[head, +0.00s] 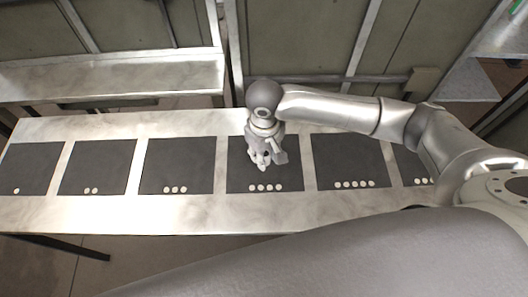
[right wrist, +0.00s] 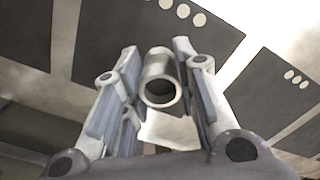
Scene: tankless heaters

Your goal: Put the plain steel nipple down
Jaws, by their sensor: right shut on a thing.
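The plain steel nipple (right wrist: 160,78) is a short, smooth metal tube. In the right wrist view it sits between the fingers of my right gripper (right wrist: 158,58), with its open end facing the camera. My right gripper (head: 263,164) is shut on it. In the head view the gripper points down over the dark mat with a row of several dots (head: 240,180), right of the three-dot mat. The nipple cannot be made out there. I cannot tell whether it touches the mat. My left gripper is not in view.
A long steel bench (head: 130,215) carries a row of dark mats marked with white dots. The one-dot mat (head: 30,165), two-dot mat (head: 98,165), three-dot mat (head: 178,165) and five-dot-row mat to the right (head: 345,160) look bare. Another steel bench (head: 110,78) stands behind.

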